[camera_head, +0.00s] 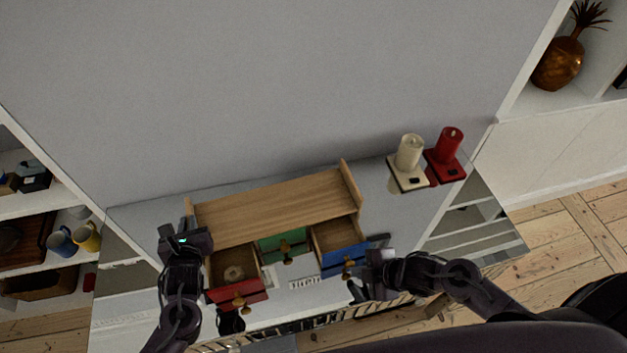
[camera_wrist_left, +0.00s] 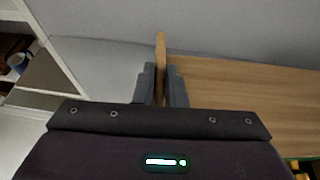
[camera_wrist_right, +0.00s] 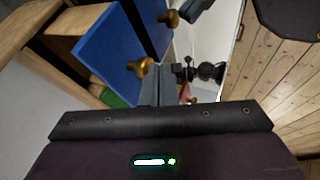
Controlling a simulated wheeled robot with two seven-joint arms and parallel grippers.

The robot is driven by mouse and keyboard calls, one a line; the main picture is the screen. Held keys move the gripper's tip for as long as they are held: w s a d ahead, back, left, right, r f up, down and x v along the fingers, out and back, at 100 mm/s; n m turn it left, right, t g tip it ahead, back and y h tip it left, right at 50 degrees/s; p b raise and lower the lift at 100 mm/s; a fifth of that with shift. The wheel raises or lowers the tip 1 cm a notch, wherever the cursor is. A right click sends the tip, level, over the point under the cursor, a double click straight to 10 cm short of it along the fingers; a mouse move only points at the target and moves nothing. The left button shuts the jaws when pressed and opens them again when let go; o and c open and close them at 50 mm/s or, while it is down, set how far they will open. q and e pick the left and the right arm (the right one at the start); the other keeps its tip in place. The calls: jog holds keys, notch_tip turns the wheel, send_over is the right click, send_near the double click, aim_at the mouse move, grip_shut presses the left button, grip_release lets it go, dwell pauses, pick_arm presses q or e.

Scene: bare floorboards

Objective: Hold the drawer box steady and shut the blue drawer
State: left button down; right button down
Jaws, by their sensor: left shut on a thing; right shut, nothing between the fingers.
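The wooden drawer box (camera_head: 275,205) stands on a light table against the grey wall. Its blue drawer (camera_head: 345,257) at the right is partly open, its wooden inside showing. In the right wrist view the blue front (camera_wrist_right: 112,52) and a brass knob (camera_wrist_right: 140,67) are close. My left gripper (camera_head: 188,226) is shut on the box's upright left side panel (camera_wrist_left: 161,52), seen between the fingers in the left wrist view. My right gripper (camera_head: 368,262) is shut and empty beside the blue front; its fingertips are close to the knob, and I cannot tell whether they touch.
The red drawer (camera_head: 238,292) is open with a round item (camera_head: 233,273) inside. The green drawer (camera_head: 283,245) is in the middle. Shelves with mugs (camera_head: 62,242) are at the left.

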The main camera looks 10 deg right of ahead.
aim_at(352, 250)
dwell(0.3)
pick_arm(q)
jog(key=shift+d, duration=0.1)
pick_arm(e)
jog(key=w, duration=1)
jog(key=shift+w+a, duration=0.1)
jog(key=shift+a, duration=0.15)
jog(key=shift+s, duration=0.55)
pick_arm(q)
jog(key=shift+f, duration=0.1)
pick_arm(e)
jog(key=s, duration=0.3)
jog(key=shift+s, duration=0.1)
jog(key=v, duration=1)
pick_arm(q)
jog(key=c, duration=1.4)
grip_release()
